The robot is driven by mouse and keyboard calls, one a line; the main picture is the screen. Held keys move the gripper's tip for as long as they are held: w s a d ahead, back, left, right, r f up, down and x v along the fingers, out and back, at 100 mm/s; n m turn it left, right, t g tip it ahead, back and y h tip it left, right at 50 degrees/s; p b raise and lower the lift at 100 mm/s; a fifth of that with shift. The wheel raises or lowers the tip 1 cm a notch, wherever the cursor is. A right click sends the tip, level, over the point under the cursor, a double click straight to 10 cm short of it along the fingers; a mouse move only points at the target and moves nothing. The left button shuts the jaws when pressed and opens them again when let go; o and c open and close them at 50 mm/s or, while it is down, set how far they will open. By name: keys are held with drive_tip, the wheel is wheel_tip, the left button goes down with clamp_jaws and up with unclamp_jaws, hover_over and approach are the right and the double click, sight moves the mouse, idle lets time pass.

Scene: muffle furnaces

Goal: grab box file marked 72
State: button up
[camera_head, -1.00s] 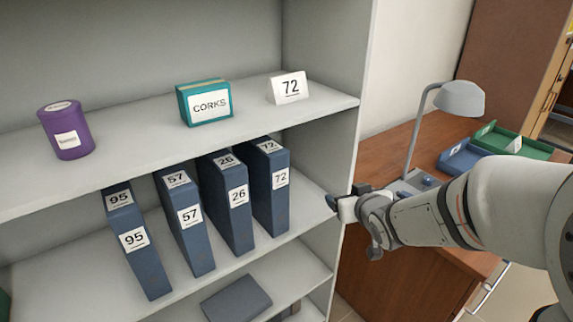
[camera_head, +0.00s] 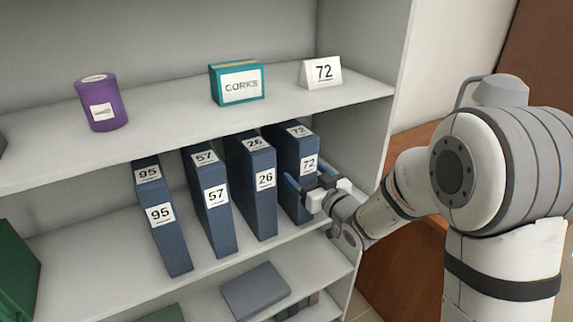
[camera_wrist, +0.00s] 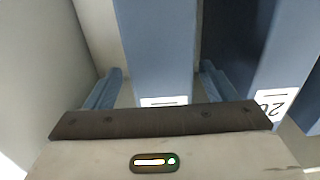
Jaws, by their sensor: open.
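The blue box file marked 72 (camera_head: 296,150) stands upright on the middle shelf, the rightmost in a row of blue files. My gripper (camera_head: 308,183) is at the front of this file, below its spine label. In the wrist view the file (camera_wrist: 157,45) lies between my two blue fingers (camera_wrist: 161,72), with one finger on each side and visible gaps. My gripper is open. The lower part of the spine is hidden behind my gripper.
The box file marked 26 (camera_head: 262,195) stands close on the left; in the wrist view it (camera_wrist: 285,65) is just beyond my right finger. Files 57 (camera_head: 211,205) and 95 (camera_head: 162,222) stand further left. A card reading 72 (camera_head: 321,73) stands on the shelf above.

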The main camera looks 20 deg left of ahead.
sight(287, 166)
drive_tip(key=x, duration=0.4)
drive_tip(key=shift+s, duration=0.1)
drive_tip(key=shift+c, duration=0.5)
drive_tip(key=c, duration=1.2)
